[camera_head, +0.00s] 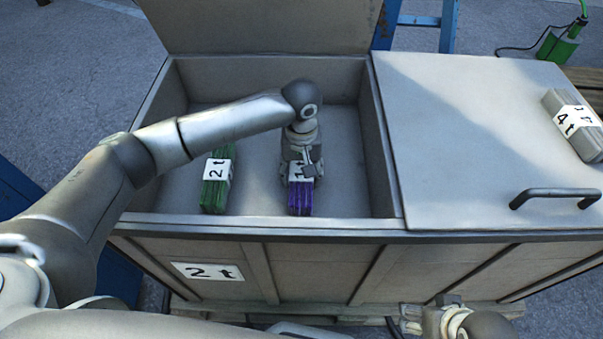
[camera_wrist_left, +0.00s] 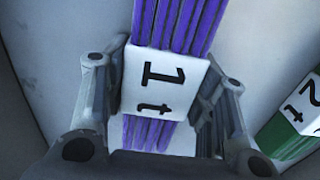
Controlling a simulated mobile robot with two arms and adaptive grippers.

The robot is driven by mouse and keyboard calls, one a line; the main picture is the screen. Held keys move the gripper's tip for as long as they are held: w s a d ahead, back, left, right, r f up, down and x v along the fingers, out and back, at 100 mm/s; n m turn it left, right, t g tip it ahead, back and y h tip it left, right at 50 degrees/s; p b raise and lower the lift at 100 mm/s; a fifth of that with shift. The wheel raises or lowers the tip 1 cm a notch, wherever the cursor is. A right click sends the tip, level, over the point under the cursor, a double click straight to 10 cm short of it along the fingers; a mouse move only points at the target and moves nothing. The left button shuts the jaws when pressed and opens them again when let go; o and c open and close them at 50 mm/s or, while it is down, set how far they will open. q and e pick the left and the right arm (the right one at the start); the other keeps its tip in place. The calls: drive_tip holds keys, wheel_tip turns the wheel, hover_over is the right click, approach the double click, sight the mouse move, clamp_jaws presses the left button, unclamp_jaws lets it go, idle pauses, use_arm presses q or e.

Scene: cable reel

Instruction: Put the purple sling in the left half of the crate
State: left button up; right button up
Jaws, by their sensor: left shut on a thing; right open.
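The purple sling (camera_head: 301,198) is a folded bundle with a white "1 t" label, inside the open left half of the crate (camera_head: 320,224). My left gripper (camera_head: 300,172) reaches down into that half and is shut on the sling. In the left wrist view the sling (camera_wrist_left: 180,25) runs between the two fingers (camera_wrist_left: 160,95), which stand on either side of its label. I cannot tell whether the sling touches the crate floor. My right gripper (camera_head: 432,318) is at the bottom edge of the head view, in front of the crate, open and empty.
A green sling (camera_head: 216,182) labelled "2 t" lies in the same half, left of the purple one. The crate's right half is under a closed lid (camera_head: 470,130) with a black handle (camera_head: 555,196). A grey sling (camera_head: 574,125) labelled "4 t" lies on that lid. The left lid (camera_head: 260,25) stands open.

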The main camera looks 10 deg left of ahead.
sight(302, 165)
drive_tip(key=shift+r, duration=0.15)
use_arm(q)
drive_tip(key=o, duration=1.2)
drive_tip(key=shift+o, duration=0.2)
wheel_tip(302, 165, up, 3)
drive_tip(key=shift+r+p, duration=0.1)
drive_tip(key=shift+p, duration=0.55)
wheel_tip(302, 165, up, 8)
drive_tip(key=shift+f+p, duration=0.15)
drive_tip(key=shift+p, duration=1)
drive_tip(key=shift+r, duration=0.65)
use_arm(e)
drive_tip(key=s+x, duration=0.1)
drive_tip(key=x, duration=0.9)
drive_tip(key=shift+s+a+g, duration=0.15)
drive_tip(key=shift+s+g, duration=0.1)
drive_tip(key=shift+g, duration=0.05)
